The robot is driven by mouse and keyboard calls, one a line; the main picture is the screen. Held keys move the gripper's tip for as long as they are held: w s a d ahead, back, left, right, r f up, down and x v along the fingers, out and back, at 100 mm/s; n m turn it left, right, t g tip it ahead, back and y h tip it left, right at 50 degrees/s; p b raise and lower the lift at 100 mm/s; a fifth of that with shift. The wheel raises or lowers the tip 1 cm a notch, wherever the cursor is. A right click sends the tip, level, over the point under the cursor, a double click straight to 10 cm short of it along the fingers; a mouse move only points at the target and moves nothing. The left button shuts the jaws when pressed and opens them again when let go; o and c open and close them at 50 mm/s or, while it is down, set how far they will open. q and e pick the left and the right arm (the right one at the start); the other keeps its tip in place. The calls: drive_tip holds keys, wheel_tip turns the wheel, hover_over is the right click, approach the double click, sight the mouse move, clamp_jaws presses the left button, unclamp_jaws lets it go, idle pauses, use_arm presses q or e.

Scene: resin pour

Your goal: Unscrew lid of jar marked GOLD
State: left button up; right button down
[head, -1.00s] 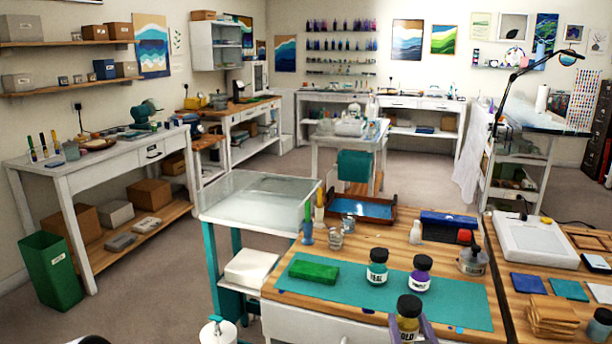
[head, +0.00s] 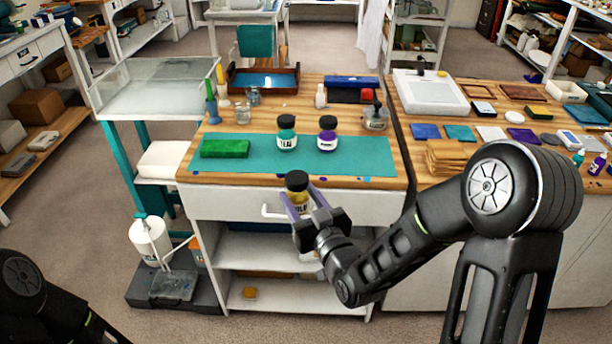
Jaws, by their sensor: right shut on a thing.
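The jar marked GOLD (head: 298,198) has a black lid (head: 297,180) on top, and its label is partly hidden. My right gripper (head: 299,205) is shut on this jar, with a purple finger on each side of its body. The jar is upright, in front of the table's near edge, before the white drawer front. The lid sits clear above the fingers. My left arm shows only in part at the lower left, and its gripper is out of view.
A glass bottle (head: 375,120) stands behind. A clear basin (head: 150,85) is at left. The mat's front right is free.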

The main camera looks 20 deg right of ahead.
drive_tip(key=s+a+f+n+g+y, duration=0.4)
drive_tip(key=s+a+f+n+y, duration=0.2)
drive_tip(key=a+f, duration=0.5)
drive_tip(key=a+y, duration=0.1)
drive_tip(key=y, duration=0.1)
drive_tip(key=shift+s+y, duration=0.15)
drive_tip(key=shift+y, duration=0.25)
use_arm(q)
drive_tip(key=shift+c, duration=0.5)
